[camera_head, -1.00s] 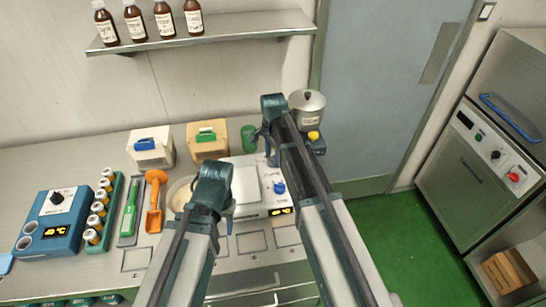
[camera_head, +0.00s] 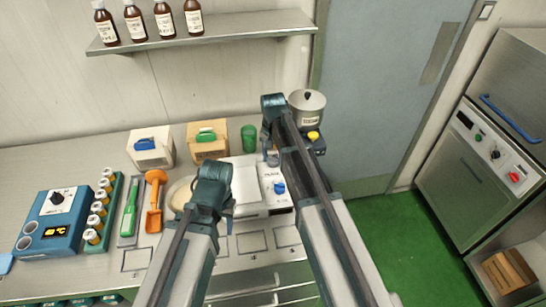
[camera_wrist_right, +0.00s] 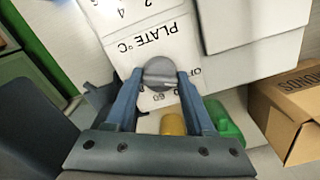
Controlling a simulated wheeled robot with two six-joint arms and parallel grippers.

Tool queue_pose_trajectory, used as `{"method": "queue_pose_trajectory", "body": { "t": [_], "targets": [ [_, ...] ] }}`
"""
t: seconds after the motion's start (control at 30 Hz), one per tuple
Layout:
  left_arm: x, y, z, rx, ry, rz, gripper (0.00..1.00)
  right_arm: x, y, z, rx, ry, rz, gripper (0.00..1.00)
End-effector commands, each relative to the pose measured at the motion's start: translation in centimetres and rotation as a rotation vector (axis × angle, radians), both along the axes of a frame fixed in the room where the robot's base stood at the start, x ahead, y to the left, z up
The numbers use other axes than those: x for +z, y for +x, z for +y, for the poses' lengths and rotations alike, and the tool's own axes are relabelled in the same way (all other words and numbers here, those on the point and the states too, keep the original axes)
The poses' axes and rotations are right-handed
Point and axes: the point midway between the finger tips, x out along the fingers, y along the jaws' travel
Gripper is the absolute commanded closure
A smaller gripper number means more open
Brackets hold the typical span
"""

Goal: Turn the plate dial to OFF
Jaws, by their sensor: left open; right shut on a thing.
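The white hot plate unit (camera_head: 250,205) stands on the counter. Its grey plate dial (camera_wrist_right: 160,72) sits under the "PLATE °C" lettering in the right wrist view. My right gripper (camera_wrist_right: 158,84) is shut on this dial, one finger on each side. Printed "60" shows below the dial, and part of "OFF" shows beside the right finger. I cannot tell the dial's pointer position. In the head view my right gripper (camera_head: 270,148) is over the back of the unit, mostly hidden by its arm. A blue knob (camera_head: 279,187) is nearer the front. My left gripper (camera_head: 226,203) is open left of the unit.
A green cup (camera_head: 250,138) and a cardboard box (camera_head: 208,151) stand behind the unit. A lidded pot (camera_head: 307,112) stands to the right. A pale bowl (camera_head: 180,194) is partly hidden by my left gripper.

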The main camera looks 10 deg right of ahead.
Motion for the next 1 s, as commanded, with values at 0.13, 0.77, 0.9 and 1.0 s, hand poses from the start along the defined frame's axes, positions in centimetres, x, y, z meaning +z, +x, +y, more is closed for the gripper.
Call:
{"method": "queue_pose_trajectory", "body": {
  "t": [0.13,0.77,0.9,1.0],
  "targets": [
    [-0.01,0.0,0.0,0.0,0.0,0.0,0.5,-0.01,-0.01,0.0,0.041,0.0,0.0,1.0],
    [-0.01,0.0,0.0,0.0,0.0,0.0,0.5,-0.01,-0.02,0.01,0.066,0.0,0.0,0.34],
    [-0.01,0.0,0.0,0.0,0.0,0.0,0.5,-0.01,-0.01,0.0,0.065,0.0,0.0,0.16],
    [0.0,0.0,0.0,0.0,0.0,0.0,0.5,0.0,-0.01,0.0,0.065,0.0,0.0,0.16]
  ]
}}
